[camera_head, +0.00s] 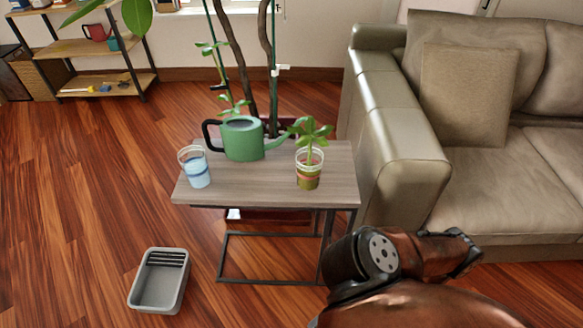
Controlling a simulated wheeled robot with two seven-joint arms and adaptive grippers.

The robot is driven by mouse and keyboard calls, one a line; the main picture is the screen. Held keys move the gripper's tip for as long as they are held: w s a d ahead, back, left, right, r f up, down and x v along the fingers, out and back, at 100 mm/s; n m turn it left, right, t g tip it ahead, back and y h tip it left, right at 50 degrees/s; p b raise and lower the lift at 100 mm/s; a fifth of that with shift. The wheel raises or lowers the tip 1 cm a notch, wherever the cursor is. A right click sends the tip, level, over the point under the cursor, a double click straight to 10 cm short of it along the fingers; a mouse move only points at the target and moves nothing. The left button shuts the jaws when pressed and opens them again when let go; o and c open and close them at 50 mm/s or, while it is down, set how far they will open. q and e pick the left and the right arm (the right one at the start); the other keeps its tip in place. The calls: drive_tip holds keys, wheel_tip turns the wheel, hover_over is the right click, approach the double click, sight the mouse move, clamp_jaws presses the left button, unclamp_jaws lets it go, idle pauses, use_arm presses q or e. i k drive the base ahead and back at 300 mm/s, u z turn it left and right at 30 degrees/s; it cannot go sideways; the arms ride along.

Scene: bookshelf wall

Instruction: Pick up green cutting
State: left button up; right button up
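A green leafy cutting (311,131) stands upright in a small cup (308,172) with clear upper walls and a green and brown lower part. The cup stands near the right front corner of a small grey-brown side table (251,188). Part of a copper and black arm of mine (418,258) shows at the lower right, in front of the table and sofa. It is apart from the cutting in the picture. I cannot make out gripper fingers on it. My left gripper is not in view.
A green watering can (243,138) stands mid-table, its spout toward the cutting. A blue-white cup (195,168) is at the left. A beige sofa (402,135) flanks the table's right side. A grey tray (160,281) lies on the floor; the left floor is mostly clear.

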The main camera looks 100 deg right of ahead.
sight(309, 161)
drive_tip(key=u, duration=0.05)
drive_tip(key=i, duration=1.45)
drive_tip(key=z, duration=3)
